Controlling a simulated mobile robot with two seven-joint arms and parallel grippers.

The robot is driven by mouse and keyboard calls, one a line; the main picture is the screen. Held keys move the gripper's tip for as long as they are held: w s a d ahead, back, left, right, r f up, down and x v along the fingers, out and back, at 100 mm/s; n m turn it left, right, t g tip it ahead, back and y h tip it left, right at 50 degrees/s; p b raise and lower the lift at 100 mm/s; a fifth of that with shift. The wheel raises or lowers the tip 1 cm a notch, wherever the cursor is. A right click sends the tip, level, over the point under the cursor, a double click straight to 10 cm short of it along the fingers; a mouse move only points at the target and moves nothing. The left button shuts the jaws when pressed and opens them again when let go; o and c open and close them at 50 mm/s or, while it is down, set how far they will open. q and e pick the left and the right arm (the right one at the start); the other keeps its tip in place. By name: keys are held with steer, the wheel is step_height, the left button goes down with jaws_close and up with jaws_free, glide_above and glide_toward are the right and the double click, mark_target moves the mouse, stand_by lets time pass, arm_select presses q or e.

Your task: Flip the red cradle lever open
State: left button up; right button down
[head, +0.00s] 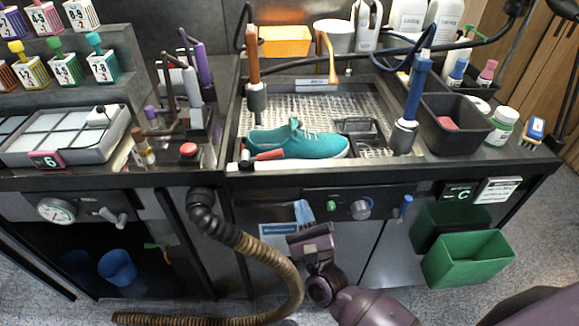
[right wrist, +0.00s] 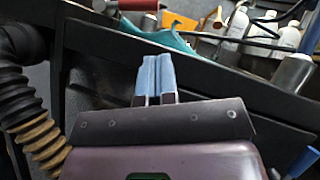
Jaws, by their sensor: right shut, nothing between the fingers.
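The teal sneaker (head: 295,141) lies on its sole in the sink-like wash station, on a white grid. The red lever (head: 268,155) lies low at the front left of the sneaker, close to the station's front rim; a red piece (right wrist: 138,5) at the top of the right wrist view looks like it. My right gripper (head: 303,212) is in front of the station's front panel, below the rim and apart from the lever. Its blue fingertips (right wrist: 158,75) are together and empty. The sneaker (right wrist: 190,45) also shows beyond them. My left gripper is not in view.
An orange-handled tool (head: 253,65) and a blue-handled tool (head: 415,90) stand upright at the station's sides. A ribbed brown hose (head: 265,258) hangs left of my right arm. A red button (head: 188,149) is left of the station; a green bin (head: 468,259) hangs right.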

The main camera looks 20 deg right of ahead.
mark_target(291, 173)
steer(key=p+x, duration=0.1)
steer(key=x, duration=0.7)
steer(key=shift+w+r, duration=0.25)
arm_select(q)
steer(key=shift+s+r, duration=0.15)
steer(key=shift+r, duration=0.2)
arm_select(e)
steer(key=shift+w+r, duration=0.25)
steer(key=shift+w, duration=0.4)
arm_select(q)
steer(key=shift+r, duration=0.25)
arm_select(e)
steer(key=shift+r, duration=0.1)
